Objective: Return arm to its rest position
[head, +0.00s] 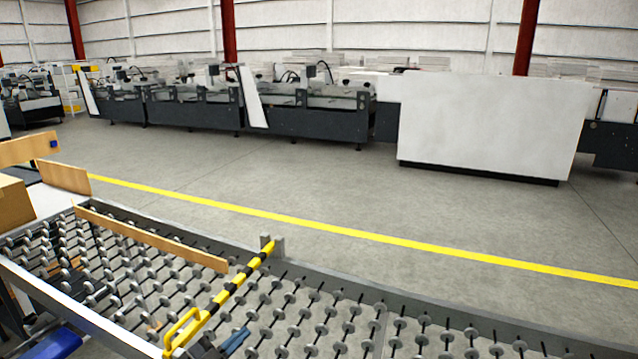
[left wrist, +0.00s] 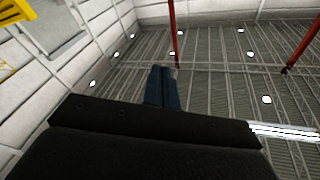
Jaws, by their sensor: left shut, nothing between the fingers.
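My left gripper (head: 236,340) shows at the bottom of the head view, low over the roller conveyor and just right of the yellow handle of a striped bar. Its blue fingers are together and hold nothing. In the left wrist view the shut fingers (left wrist: 163,88) stand up from the dark gripper body, with the ceiling and wall behind them. Most of my left arm is out of the head view. My right gripper is not in view.
The roller conveyor (head: 330,283) fills the foreground. The yellow-and-black bar (head: 234,285) crosses it, near a wooden strip (head: 150,238). A cardboard box (head: 14,203) stands at the left. Beyond a yellow floor line (head: 350,232) lies clear floor, then a long machine (head: 490,125).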

